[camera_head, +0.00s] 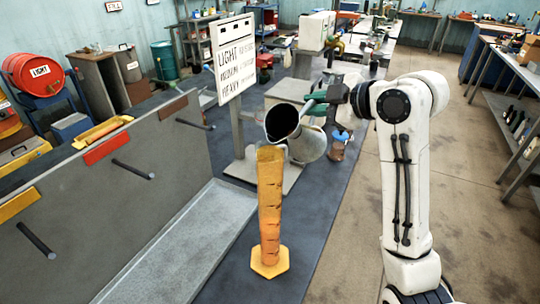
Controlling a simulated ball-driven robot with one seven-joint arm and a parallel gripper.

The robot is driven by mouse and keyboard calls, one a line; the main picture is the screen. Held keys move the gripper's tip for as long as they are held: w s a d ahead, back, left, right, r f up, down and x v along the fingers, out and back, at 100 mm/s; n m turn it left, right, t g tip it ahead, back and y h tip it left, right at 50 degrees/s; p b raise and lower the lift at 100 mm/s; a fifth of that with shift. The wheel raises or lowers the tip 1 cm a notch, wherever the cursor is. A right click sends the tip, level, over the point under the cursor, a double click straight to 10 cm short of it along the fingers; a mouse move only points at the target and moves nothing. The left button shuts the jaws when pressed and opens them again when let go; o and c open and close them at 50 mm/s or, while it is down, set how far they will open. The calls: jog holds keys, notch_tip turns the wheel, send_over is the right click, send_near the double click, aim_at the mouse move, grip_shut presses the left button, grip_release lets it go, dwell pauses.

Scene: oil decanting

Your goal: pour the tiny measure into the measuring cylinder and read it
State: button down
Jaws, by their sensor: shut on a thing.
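A grey metal measure (308,143) is tipped over to the left, its dark open mouth facing the left and front. My gripper (322,97) is shut on the measure, by what looks like a green handle at its upper right. The measuring cylinder (269,210) stands upright on its hexagonal yellow foot, orange-yellow with dark marks up its side. The measure's lip is just above the cylinder's top in the picture; I cannot tell whether they touch. No stream of oil is visible. The level inside the cylinder cannot be made out.
A grey panel with pegs (110,165) and a shallow metal tray (190,245) lie left of the cylinder. A small brown container with blue (338,147) stands right of the measure. A red LIGHT drum (36,73) is far left.

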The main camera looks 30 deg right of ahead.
jog(key=shift+s+a+r+n+t+h+b, duration=0.15)
jog(key=shift+r+n+t+h+b, duration=0.15)
jog(key=shift+r, duration=0.45)
jog(key=shift+a+r+n+t+h+b, duration=0.2)
jog(key=shift+r+n, duration=0.25)
jog(key=shift+r, duration=0.35)
jog(key=shift+s+a+r+n+t+h+b, duration=0.1)
jog(key=shift+r+n+b, duration=0.25)
jog(key=shift+r, duration=0.4)
jog(key=shift+r, duration=0.15)
jog(key=shift+s+a+r+n+t+h+b, duration=0.15)
jog(key=shift+a+r+n+b, duration=0.15)
jog(key=shift+r, duration=0.2)
jog(key=shift+s+a+r+n+t+h+b, duration=0.15)
jog(key=shift+a+r+n+t+h, duration=0.15)
jog(key=shift+r, duration=0.25)
jog(key=shift+s+a+r+n+t+h+b, duration=0.1)
jog(key=shift+a+r+n+b, duration=0.15)
jog(key=shift+r+n, duration=0.2)
dwell(4.1)
